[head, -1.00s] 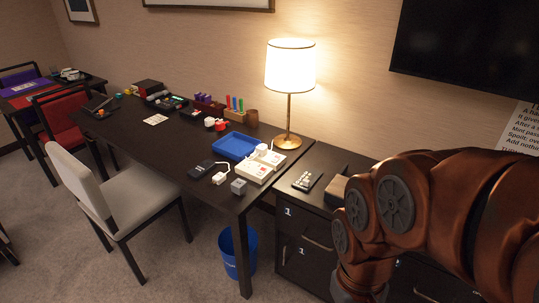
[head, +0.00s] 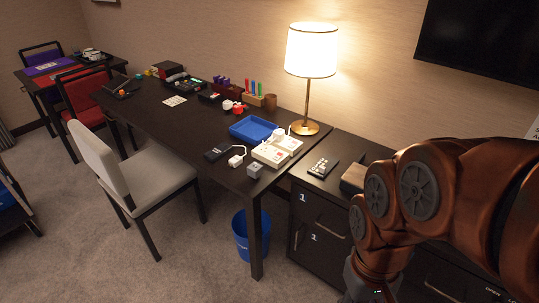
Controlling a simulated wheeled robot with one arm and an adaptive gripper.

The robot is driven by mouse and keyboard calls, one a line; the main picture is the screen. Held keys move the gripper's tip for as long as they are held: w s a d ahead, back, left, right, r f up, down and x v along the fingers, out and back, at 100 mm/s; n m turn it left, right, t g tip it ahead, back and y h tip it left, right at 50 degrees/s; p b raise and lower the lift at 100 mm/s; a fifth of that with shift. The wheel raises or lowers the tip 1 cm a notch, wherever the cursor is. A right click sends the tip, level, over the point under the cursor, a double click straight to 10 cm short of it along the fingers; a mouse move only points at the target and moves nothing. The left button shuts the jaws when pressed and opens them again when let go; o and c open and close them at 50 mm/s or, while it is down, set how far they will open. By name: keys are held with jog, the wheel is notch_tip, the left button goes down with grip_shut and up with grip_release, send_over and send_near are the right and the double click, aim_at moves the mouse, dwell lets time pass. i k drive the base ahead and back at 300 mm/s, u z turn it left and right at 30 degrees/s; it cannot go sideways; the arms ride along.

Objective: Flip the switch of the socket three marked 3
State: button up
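A white socket unit (head: 270,154) lies on the near right part of the dark desk (head: 222,172), beside the lamp's foot. It looks like a block of sockets with small reddish marks, and a white plug stands at its back. The number 3 and the switch positions are too small to read. My arm comes in from the right and bends down in front of the cabinet. My gripper is cut off by the bottom edge, so its fingers do not show. It is well apart from the sockets.
A grey cube (head: 255,171), a white adapter (head: 236,159) and a black device (head: 219,152) lie near the sockets. A blue tray (head: 254,129) and a lamp (head: 308,90) stand behind. A chair (head: 140,172) and a blue bin (head: 249,234) occupy the floor in front.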

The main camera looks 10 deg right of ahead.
aim_at(278, 156)
jog(key=u, duration=0.75)
jog(key=i, duration=1.1)
jog(key=z, duration=0.3)
